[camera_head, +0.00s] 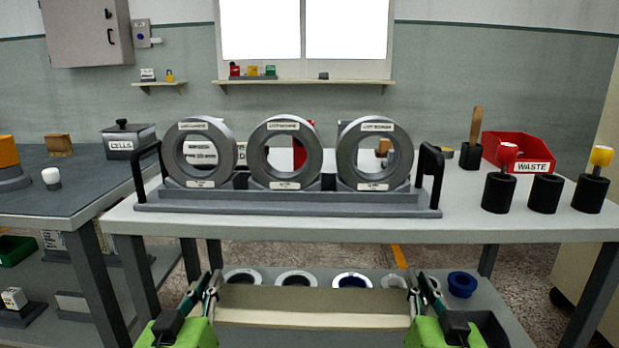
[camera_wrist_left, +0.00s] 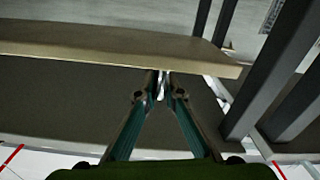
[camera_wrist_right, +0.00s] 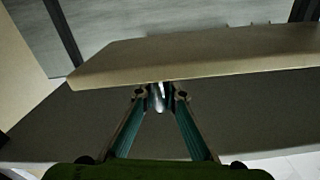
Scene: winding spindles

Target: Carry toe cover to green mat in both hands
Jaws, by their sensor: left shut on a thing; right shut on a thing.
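I see no green mat in these views.
The white table (camera_head: 470,225) carries a grey rack (camera_head: 285,202) with three upright rings. A red WASTE bin (camera_head: 518,152) and black holders (camera_head: 545,193) stand at its right. A lower shelf with rings (camera_head: 352,281) lies behind the panel. A dark table (camera_head: 75,188) stands left.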

